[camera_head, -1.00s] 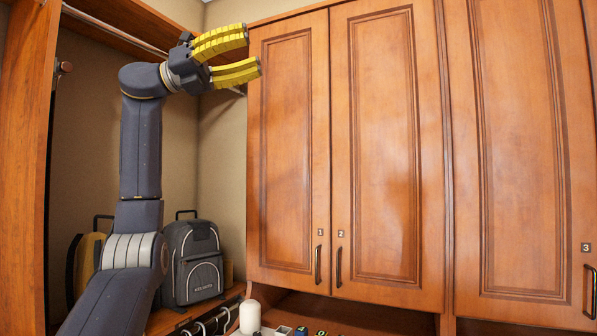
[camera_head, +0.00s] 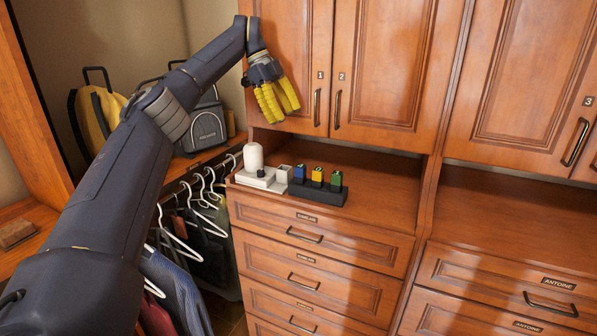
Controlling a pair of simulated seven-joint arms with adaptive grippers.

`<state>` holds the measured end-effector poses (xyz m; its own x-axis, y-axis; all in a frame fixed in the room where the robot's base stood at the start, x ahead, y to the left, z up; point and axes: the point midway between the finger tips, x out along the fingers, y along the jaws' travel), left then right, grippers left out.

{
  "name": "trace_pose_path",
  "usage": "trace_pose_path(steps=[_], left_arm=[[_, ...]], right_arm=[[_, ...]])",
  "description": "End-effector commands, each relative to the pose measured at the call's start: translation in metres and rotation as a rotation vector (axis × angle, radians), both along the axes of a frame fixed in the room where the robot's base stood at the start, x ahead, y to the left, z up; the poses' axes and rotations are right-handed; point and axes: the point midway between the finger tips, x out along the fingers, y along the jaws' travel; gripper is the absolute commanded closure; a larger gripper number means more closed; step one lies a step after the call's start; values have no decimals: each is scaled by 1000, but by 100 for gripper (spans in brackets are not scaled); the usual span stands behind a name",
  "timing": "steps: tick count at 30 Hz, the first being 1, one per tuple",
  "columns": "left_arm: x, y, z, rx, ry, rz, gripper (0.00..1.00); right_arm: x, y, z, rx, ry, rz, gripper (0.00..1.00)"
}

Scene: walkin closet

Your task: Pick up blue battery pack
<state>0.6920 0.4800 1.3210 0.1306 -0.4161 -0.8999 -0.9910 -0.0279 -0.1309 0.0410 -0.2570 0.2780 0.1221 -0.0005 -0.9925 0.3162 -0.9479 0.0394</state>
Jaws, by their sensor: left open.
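The blue battery pack (camera_head: 300,173) stands upright in a dark holder (camera_head: 324,195) on the wooden counter. It is the leftmost in a row with a yellow pack (camera_head: 317,177) and a green pack (camera_head: 336,181). My left gripper (camera_head: 278,114) has yellow fingers pointing down. It is open and empty, above and a little to the left of the blue pack, in front of the upper cabinet door. My right gripper is not in view.
A white bottle-like object (camera_head: 253,158) on a white base and a small white box (camera_head: 284,174) stand left of the holder. Upper cabinet doors (camera_head: 385,70) hang above the counter (camera_head: 385,195). Hangers (camera_head: 205,195) with clothes are at left. The counter right of the holder is clear.

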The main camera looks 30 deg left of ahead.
Motion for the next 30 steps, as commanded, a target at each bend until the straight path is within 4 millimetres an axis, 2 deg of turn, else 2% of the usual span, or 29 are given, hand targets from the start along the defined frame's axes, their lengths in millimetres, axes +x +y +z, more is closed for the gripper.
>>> trace_pose_path(steps=[3,8,24,30], left_arm=[[-4,11,-19,18,92,86,47],[-7,14,-35,28,138,129,47],[-2,-16,-110,29,138,129,47],[-1,-26,-131,28,138,129,47]], right_arm=[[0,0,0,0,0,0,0],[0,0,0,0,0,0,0],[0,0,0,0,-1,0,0],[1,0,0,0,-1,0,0]])
